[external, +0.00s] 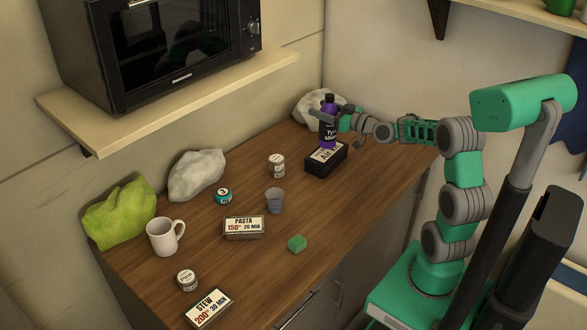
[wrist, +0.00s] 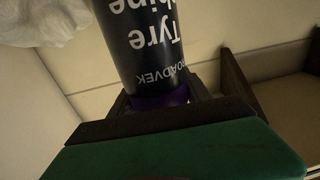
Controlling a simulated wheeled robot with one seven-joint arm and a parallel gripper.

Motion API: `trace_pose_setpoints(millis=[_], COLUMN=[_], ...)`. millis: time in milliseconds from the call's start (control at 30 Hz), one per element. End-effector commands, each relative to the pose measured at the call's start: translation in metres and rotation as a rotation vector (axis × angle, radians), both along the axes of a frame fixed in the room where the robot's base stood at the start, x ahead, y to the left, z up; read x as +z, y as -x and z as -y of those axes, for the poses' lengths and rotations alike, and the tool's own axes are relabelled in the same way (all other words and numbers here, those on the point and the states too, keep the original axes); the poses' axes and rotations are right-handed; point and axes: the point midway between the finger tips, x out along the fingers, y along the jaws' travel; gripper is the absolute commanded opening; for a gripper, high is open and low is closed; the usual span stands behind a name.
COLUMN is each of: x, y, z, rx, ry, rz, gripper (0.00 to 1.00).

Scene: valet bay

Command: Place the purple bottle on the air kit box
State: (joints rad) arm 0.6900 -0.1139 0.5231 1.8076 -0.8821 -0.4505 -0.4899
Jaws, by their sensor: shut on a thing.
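The purple bottle (external: 328,127) has a dark label reading "Tyre Shine" and stands upright at the black air kit box (external: 325,162), toward the far end of the counter. Its base appears to meet the box's top, but I cannot tell whether it rests there. My gripper (external: 342,121) reaches in from the right and is shut on the bottle. In the wrist view, the bottle (wrist: 145,45) fills the upper middle, its lettering upside down. The gripper's fingertips are partly hidden by the bottle.
A crumpled white bag (external: 318,106) lies behind the bottle. A white mug (external: 164,236) is at left. The microwave shelf (external: 180,98) overhangs the back left.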

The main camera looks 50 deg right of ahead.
Motion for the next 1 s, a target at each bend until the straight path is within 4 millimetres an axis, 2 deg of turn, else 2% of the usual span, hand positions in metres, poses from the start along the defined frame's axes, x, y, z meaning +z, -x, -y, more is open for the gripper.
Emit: trace_pose_setpoints(millis=[33, 133, 500, 533, 767, 1000], x=[-0.011, -0.023, -0.027, -0.027, -0.027, -0.026], y=[0.001, 0.001, 0.001, 0.001, 0.001, 0.001], z=[0.001, 0.0, 0.0, 0.0, 0.0, 0.0], rx=[-0.001, -0.001, -0.001, -0.001, -0.001, -0.001], ry=[-0.005, -0.003, -0.001, -0.002, -0.003, -0.003], rz=[-0.004, -0.001, 0.001, -0.002, -0.003, -0.003], gripper=[0.0, 0.0, 0.0, 0.59, 0.78, 0.78])
